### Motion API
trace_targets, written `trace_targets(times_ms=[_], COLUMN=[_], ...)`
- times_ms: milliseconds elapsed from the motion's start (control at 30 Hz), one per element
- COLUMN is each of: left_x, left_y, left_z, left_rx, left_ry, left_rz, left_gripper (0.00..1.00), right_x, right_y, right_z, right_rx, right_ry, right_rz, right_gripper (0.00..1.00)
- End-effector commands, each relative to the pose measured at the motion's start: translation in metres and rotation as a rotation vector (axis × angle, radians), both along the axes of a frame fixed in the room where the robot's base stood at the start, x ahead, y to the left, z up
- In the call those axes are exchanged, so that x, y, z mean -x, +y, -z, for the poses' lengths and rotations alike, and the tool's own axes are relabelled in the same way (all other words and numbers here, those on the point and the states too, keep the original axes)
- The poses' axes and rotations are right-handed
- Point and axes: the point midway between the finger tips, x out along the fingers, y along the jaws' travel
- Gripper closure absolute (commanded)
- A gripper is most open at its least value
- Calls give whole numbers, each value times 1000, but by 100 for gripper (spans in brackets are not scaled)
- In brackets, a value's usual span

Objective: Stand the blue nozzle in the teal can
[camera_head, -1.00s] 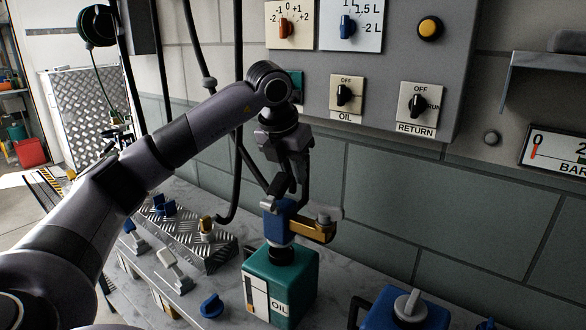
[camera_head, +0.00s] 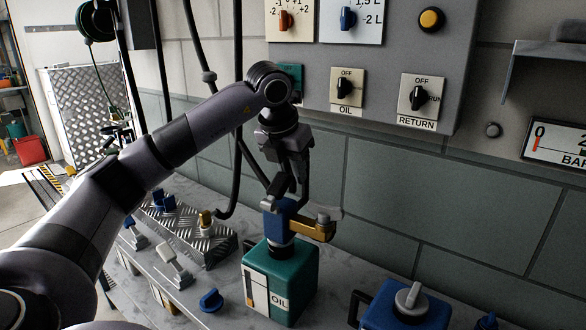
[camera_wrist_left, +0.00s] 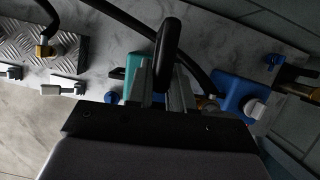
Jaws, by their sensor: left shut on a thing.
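The blue nozzle (camera_head: 281,222), with a brass-coloured side arm, is upright at the top of the teal can (camera_head: 303,281), which is labelled OIL. My left gripper (camera_head: 288,200) is shut on the nozzle from above. The nozzle's lower end meets the can's dark neck; how deep it sits is hidden. In the left wrist view the two fingers of my left gripper (camera_wrist_left: 163,90) point away from the camera, and part of the teal can (camera_wrist_left: 134,66) shows beside them. The nozzle is mostly hidden there. My right gripper is not in view.
A blue can with a grey cap (camera_head: 402,308) stands to the right of the teal can. A blue knob-like part (camera_head: 210,300) lies on the bench to its left. A ribbed metal block (camera_head: 200,240) is behind left. A black hose hangs near my arm.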

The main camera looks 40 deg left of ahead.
Motion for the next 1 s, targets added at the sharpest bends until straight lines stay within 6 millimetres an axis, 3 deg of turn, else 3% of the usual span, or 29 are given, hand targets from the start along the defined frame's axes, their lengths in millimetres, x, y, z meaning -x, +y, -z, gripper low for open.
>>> trace_targets(times_ms=[467, 500, 600, 867, 1000], left_x=[0, 0, 0, 0, 3], left_y=[0, 0, 0, 0, -1], left_z=[11, 11, 10, 12, 1], left_rx=[0, 0, 0, 0, 1], left_ry=[-4, -4, -4, 2, -3], left_rz=[-1, -1, -1, 0, 1], left_gripper=[100, 76, 49, 49, 49], right_x=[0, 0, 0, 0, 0], right_y=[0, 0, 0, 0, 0], right_z=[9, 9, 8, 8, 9], right_rx=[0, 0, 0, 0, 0], right_ry=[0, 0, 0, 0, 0], right_rz=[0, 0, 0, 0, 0], right_gripper=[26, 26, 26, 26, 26])
